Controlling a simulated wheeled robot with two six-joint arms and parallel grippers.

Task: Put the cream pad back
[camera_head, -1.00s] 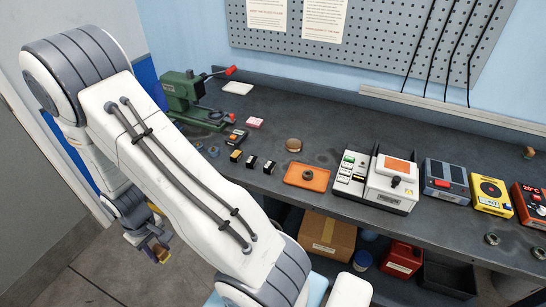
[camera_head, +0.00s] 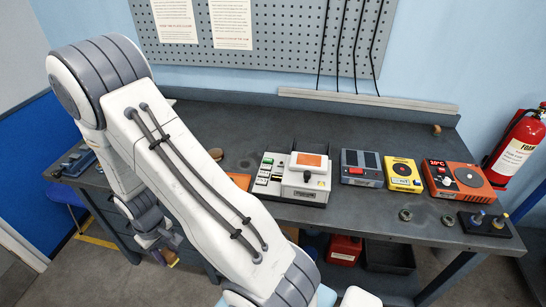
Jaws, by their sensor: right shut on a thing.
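My right arm comes up from the bottom, bends at the upper left and drops to my right gripper (camera_head: 164,250) at the lower left, low in front of the bench. The gripper is small and partly hidden by its own wrist. It is shut on a small tan-brown thing (camera_head: 170,260) that I cannot identify; I cannot tell whether it is the cream pad. No cream pad shows clearly on the bench. My left gripper is not in view. A brown round piece (camera_head: 215,154) and part of an orange tray (camera_head: 238,180) show beside my arm.
The dark bench (camera_head: 375,214) carries a white device (camera_head: 305,178), a grey box (camera_head: 361,168), a yellow device (camera_head: 402,174), an orange-red device (camera_head: 458,180) and a black stand (camera_head: 486,224). A fire extinguisher (camera_head: 515,146) hangs at right. My arm hides the bench's left part.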

